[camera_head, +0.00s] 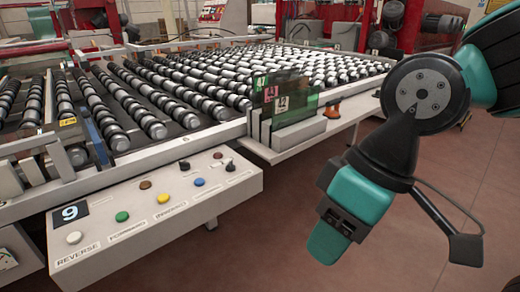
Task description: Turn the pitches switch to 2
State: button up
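A light grey control panel (150,232) juts from the front of the roller conveyor at lower left. Two small black knobs stand on it: one (184,166) behind the blue button, one (230,166) near the right end. Their labels and positions are too small to read, so I cannot tell which is the pitches switch. My gripper (328,242), teal and black, hangs to the right of the panel over open floor, touching nothing. It is seen at an angle that hides whether its fingers are apart. No held object shows.
The panel has a white button (74,238), a green button (122,216), a yellow button (163,198) and a blue button (199,182). Glass pieces (295,105) stand in a rack on the ledge (275,155) behind the panel's right end. The reddish floor at right looks clear.

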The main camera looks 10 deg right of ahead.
aim_at(230, 167)
jog(key=i, duration=0.9)
jog(key=u, duration=0.3)
